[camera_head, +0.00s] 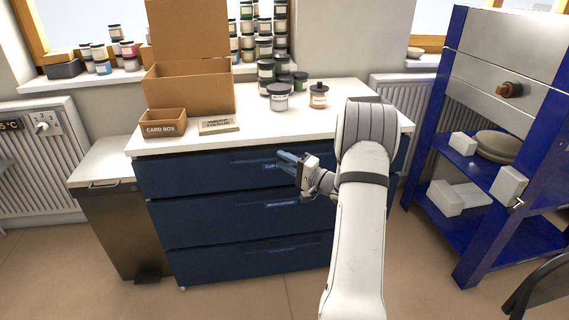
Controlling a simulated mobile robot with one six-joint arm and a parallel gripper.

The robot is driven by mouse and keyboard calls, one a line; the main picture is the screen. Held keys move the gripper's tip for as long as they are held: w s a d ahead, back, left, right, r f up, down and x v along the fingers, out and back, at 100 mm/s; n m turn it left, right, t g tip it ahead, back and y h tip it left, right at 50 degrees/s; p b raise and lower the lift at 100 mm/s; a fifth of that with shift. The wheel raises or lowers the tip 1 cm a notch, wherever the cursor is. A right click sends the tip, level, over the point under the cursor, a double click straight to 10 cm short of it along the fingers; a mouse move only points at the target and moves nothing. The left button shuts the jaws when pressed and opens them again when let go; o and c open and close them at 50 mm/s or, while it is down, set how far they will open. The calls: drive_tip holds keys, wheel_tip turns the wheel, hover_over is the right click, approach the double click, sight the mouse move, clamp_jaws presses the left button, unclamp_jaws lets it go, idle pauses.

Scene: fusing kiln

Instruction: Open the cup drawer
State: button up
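A blue cabinet (190,225) with several stacked drawers stands under a white worktop. All its drawers look closed. The top drawer (190,173) has a long recessed handle and a small label partly hidden by my gripper. The middle drawer (200,215) has a label too small to read, and the bottom drawer (230,262) sits below it. I cannot tell from the labels which is the cup drawer. My gripper (281,160) is in front of the top drawer, right of its middle. Its bluish fingers look apart with nothing between them. Contact with the drawer cannot be told.
The white worktop (245,118) holds a card box (163,122), a larger cardboard box (190,92) and several jars. A pedal bin (115,215) stands left of the cabinet. A blue rack (480,225) stands at right. Open floor lies in front.

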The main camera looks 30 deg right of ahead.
clamp_jaws()
idle(0.4)
drive_tip(key=shift+a, duration=0.1)
